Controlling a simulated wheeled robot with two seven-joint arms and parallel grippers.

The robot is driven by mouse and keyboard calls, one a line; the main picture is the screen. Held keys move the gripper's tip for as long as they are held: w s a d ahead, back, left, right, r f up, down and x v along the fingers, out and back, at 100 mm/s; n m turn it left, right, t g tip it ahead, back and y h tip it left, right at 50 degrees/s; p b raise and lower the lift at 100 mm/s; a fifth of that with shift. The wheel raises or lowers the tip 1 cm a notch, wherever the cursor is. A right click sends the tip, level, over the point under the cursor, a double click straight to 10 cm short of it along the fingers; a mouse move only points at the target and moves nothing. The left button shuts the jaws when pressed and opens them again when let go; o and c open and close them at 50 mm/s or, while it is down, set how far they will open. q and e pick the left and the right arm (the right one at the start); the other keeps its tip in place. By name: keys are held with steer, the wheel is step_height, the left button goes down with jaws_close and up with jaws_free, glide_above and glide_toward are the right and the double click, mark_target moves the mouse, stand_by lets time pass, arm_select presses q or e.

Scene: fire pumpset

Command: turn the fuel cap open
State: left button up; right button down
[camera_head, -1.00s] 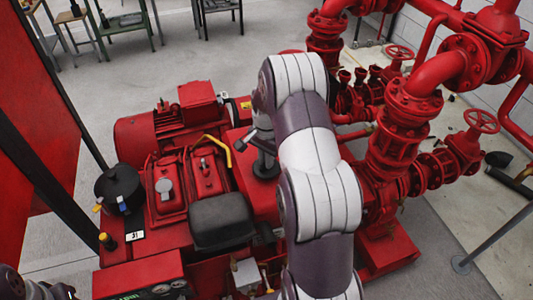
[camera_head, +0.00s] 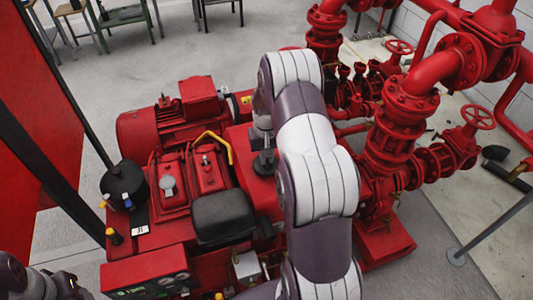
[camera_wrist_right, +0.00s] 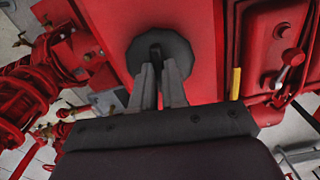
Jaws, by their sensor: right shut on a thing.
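The fuel cap is a dark round disc with a raised ridge across its middle; it sits on the flat red tank top. It shows in the right wrist view (camera_wrist_right: 177,48) and, small and partly covered, in the head view (camera_head: 262,168). My right gripper (camera_wrist_right: 159,72) points down at the cap, its two grey fingers shut on the ridge. In the head view the right gripper (camera_head: 264,148) stands above the cap, below my bent right arm. Part of my left arm shows at the lower left of the head view; its gripper cannot be seen.
Red engine covers (camera_head: 207,170), a black box (camera_head: 222,216) and a yellow bent handle (camera_head: 214,142) lie left of the cap. A black pot (camera_head: 122,186) stands farther left. Red pipes and valves (camera_head: 405,110) rise at the right, behind my arm.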

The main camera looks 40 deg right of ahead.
steer(key=shift+n, duration=0.6)
steer(key=c, duration=1.2)
jaws_free()
steer(key=shift+o, duration=0.2)
step_height(320, 180, up, 13)
steer(key=shift+f, duration=0.15)
steer(key=shift+w, duration=0.1)
